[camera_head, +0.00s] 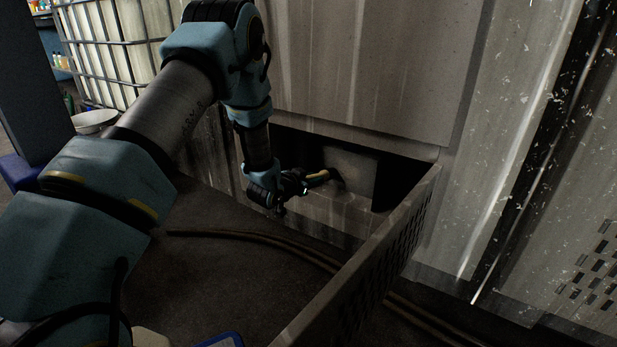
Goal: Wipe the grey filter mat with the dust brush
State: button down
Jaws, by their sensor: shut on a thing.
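The grey filter mat (350,168) shows as a pale panel inside the dark opening low in the machine's wall. My gripper (303,183) is at the front of the opening, reached in from the left. It is shut on the dust brush (319,176), which has a yellowish handle and a dark head. The brush head points right and lies in front of the mat in the picture; I cannot tell whether it touches the mat. The fingertips are small and dark, and part of the handle is hidden by them.
A perforated panel door (375,270) stands open, jutting toward me on the right of the opening. A brown hose (262,237) lies on the dark floor. A caged white tank (112,50) and a white bowl (94,121) are at the back left.

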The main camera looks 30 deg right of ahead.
jog(key=shift+s+d+r+p, duration=0.8)
jog(key=shift+s+d, duration=1.6)
jog(key=shift+s, duration=1.65)
jog(key=shift+w+a+r+p, duration=0.7)
jog(key=shift+w+a, duration=2.4)
jog(key=shift+w, duration=2.4)
jog(key=s+d, duration=0.6)
jog(key=s, duration=0.5)
jog(key=shift+f+p, duration=0.15)
jog(key=shift+p, duration=0.2)
jog(key=shift+s+a+p, duration=0.15)
jog(key=shift+s+a, duration=0.35)
jog(key=shift+a, duration=0.35)
jog(key=shift+s+a+p, duration=0.2)
jog(key=shift+s+a, duration=0.25)
jog(key=shift+a, duration=0.45)
jog(key=shift+s+a+p, duration=0.15)
jog(key=shift+s+a, duration=0.35)
jog(key=shift+a, duration=0.35)
